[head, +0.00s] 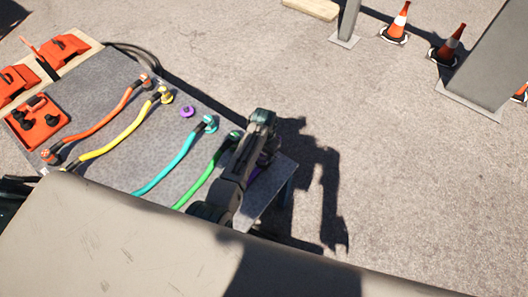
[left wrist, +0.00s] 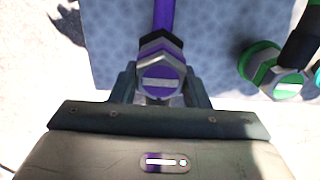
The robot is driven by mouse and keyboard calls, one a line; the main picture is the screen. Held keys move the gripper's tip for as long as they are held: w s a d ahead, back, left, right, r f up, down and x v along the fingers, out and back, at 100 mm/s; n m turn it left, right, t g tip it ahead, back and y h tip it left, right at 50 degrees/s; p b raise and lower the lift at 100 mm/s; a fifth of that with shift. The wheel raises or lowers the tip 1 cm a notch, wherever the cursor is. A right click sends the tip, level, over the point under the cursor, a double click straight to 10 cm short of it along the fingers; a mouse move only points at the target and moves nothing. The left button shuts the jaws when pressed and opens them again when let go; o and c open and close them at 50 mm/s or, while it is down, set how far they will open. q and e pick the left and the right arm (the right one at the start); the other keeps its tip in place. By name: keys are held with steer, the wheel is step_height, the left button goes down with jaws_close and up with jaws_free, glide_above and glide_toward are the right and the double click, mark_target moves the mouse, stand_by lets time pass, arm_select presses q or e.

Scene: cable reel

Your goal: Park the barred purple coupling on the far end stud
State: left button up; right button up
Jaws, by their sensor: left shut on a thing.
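The purple coupling (left wrist: 162,80) has a hexagonal end face with a pale bar across it, and a purple hose runs up from it in the left wrist view. My left gripper (left wrist: 160,88) is shut on this coupling, one finger on each side. In the head view my left gripper (head: 266,158) is at the right end of the grey table, mostly hidden by my own arm. A bit of purple hose (head: 254,173) shows beside it. A small purple round piece (head: 187,111) stands bare on the table between the yellow and teal couplings; I cannot tell whether it is the end stud.
Green (head: 235,136), teal (head: 209,123), yellow (head: 163,94) and orange (head: 145,81) couplings with hoses lie along the grey table (head: 118,75). The green coupling (left wrist: 270,72) is close to my gripper's right in the wrist view. Red cases (head: 62,48) stand at the left.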

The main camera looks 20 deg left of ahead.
arm_select(q)
steer(key=shift+r+p, duration=0.1)
steer(key=shift+p, duration=0.2)
arm_select(e)
steer(key=shift+r, duration=0.35)
arm_select(q)
steer(key=shift+f, duration=0.45)
arm_select(e)
steer(key=shift+f, duration=0.25)
arm_select(q)
steer(key=o, duration=1.2)
steer(key=shift+f, duration=0.1)
step_height(320, 180, up, 11)
arm_select(e)
steer(key=s+f, duration=0.4)
steer(key=shift+s+d+f, duration=0.3)
steer(key=shift+s+f, duration=0.05)
steer(key=shift+f, duration=0.05)
